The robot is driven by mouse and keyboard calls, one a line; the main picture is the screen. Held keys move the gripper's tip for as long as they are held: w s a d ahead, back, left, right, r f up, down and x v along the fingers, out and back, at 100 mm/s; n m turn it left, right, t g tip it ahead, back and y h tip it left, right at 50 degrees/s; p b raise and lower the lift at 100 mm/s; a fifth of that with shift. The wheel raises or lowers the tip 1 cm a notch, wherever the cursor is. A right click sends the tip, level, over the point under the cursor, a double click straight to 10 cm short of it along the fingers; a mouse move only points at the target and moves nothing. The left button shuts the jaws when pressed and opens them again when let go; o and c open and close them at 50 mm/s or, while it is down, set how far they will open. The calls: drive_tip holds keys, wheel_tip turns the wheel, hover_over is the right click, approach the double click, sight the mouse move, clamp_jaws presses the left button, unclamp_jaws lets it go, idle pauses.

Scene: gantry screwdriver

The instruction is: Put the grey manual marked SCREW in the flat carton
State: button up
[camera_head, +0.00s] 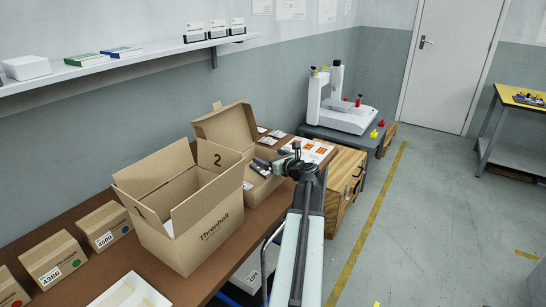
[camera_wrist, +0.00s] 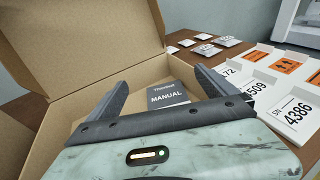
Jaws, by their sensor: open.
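The flat carton (camera_head: 258,190) stands on the brown bench behind the tall carton, its lid (camera_head: 224,128) raised. In the wrist view, the carton's open lid (camera_wrist: 85,40) fills the upper left. A dark grey manual (camera_wrist: 168,96) with white lettering, MANUAL, lies inside the carton. The word SCREW cannot be read on it. My gripper (camera_wrist: 160,77) is open over the carton, one finger to each side of the manual with visible gaps. The near part of the manual is hidden by my gripper body. In the head view my gripper (camera_head: 264,167) is at the carton's opening.
A tall open carton (camera_head: 190,225) marked 2 stands nearer on the bench. Small boxes (camera_head: 104,225) line the left. Label sheets (camera_wrist: 285,65) and small packets (camera_wrist: 203,49) lie right of the flat carton. A wooden cabinet (camera_head: 343,185) and a white machine (camera_head: 345,115) are beyond.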

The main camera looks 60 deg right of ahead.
drive_tip(key=shift+r+p, duration=0.3)
drive_tip(key=shift+r, duration=0.05)
drive_tip(key=p+v, duration=0.2)
drive_tip(key=v, duration=1)
drive_tip(key=shift+f, duration=0.1)
